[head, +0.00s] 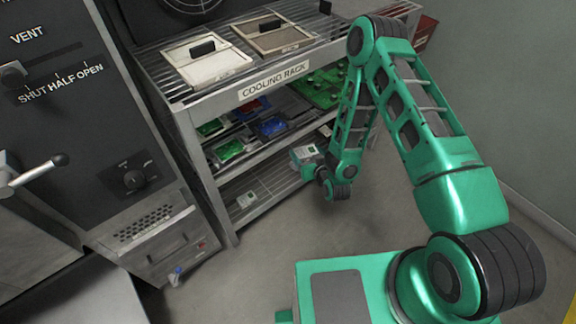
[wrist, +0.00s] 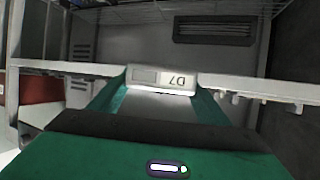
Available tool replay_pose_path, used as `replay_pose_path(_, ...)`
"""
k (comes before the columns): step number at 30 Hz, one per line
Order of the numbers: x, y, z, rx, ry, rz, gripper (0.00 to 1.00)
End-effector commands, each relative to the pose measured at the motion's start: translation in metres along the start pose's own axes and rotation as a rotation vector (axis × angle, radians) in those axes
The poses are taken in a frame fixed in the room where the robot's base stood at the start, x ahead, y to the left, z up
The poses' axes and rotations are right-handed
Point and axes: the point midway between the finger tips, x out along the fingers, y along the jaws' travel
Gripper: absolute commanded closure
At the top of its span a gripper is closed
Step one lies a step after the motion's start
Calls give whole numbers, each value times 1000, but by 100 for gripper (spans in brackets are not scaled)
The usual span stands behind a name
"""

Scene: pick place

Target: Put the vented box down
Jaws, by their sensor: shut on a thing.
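My gripper (head: 318,171) is at the front of the rack, low down near its right side. It is shut on a small pale grey box (head: 304,154), which I take to be the vented box. In the wrist view the box (wrist: 161,78) sits between the two green fingers, with its dark-marked label facing the camera. The fingers hide its sides, and no vents can be made out on it. The box is off the floor, at the front edge of the rack's shelves; I cannot tell whether it touches one.
The cooling rack (head: 272,79) has two trays on top and blue, green and red items on its middle shelf. A dark oven cabinet (head: 135,180) stands left. Floor in front is clear.

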Motion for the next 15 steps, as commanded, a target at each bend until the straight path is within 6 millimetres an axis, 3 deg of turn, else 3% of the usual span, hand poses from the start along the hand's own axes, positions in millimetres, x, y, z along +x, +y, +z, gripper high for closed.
replay_pose_path(1,-3,16,-21,10,6,22,55)
replay_pose_path(6,-18,62,-75,35,7,79,55)
replay_pose_path(15,-39,118,-134,54,1,149,55)
